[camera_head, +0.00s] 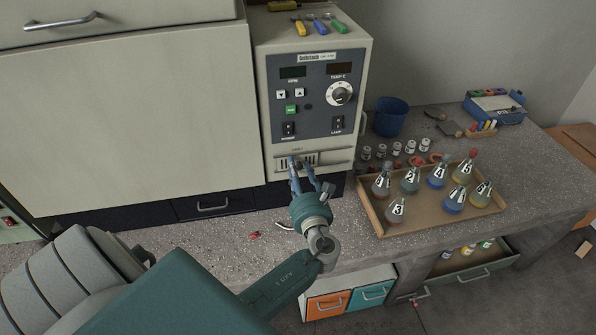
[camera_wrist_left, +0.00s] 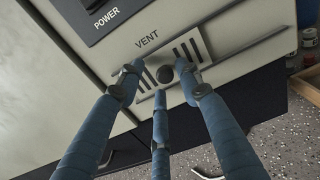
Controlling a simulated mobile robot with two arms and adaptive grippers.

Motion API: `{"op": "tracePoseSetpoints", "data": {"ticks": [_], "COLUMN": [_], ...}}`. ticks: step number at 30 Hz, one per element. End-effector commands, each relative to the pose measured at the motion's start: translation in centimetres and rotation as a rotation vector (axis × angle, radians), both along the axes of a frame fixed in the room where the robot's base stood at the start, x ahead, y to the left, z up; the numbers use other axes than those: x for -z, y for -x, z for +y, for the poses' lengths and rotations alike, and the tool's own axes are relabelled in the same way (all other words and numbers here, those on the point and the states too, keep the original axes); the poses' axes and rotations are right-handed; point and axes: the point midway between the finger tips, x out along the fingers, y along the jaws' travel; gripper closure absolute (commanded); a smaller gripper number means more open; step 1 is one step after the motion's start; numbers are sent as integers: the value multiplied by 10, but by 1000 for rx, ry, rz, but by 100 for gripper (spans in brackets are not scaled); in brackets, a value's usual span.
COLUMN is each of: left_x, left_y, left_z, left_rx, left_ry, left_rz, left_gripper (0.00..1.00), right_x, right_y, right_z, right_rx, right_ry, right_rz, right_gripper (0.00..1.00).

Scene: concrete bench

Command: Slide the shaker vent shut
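The shaker is the tall cream unit (camera_head: 315,150) with a dark control panel. Its vent (camera_head: 318,158) is a slotted light plate in a rail low on the front, under the label VENT in the left wrist view (camera_wrist_left: 193,48). Dark slots show on both sides of a round dark knob (camera_wrist_left: 165,74). My left gripper (camera_head: 307,165) is at the vent, its three blue fingers spread around the knob. In the left wrist view the gripper (camera_wrist_left: 160,80) has a gap between the left finger and the knob; contact on the right is unclear. My right gripper is out of view.
A tray (camera_head: 428,226) of several numbered flasks stands to the right. Small jars and a blue cup (camera_head: 391,116) stand behind it. A small red item (camera_head: 254,235) lies on the bench (camera_head: 225,240) in front. Tools lie on the shaker's top.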

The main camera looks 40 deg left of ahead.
Motion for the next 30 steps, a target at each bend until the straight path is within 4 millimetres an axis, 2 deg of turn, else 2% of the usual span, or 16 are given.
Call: {"op": "tracePoseSetpoints", "data": {"ticks": [1, 5, 19, 24, 30], "left_x": [0, 1, 1, 0, 0], "left_y": [0, 7, 68, 78, 80], "left_z": [-1, -10, -77, -88, -89], "left_rx": [1, 3, -1, -2, -2], "left_ry": [1, 2, 3, 1, 1], "left_rz": [-1, 1, 1, 0, -2], "left_gripper": [65, 65, 65, 65, 65], "right_x": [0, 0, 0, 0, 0], "right_y": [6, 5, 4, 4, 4], "right_z": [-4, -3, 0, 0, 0], "right_rx": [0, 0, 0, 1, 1], "right_ry": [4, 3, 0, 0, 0], "right_rz": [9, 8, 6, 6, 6], "right_gripper": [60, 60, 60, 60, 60]}}
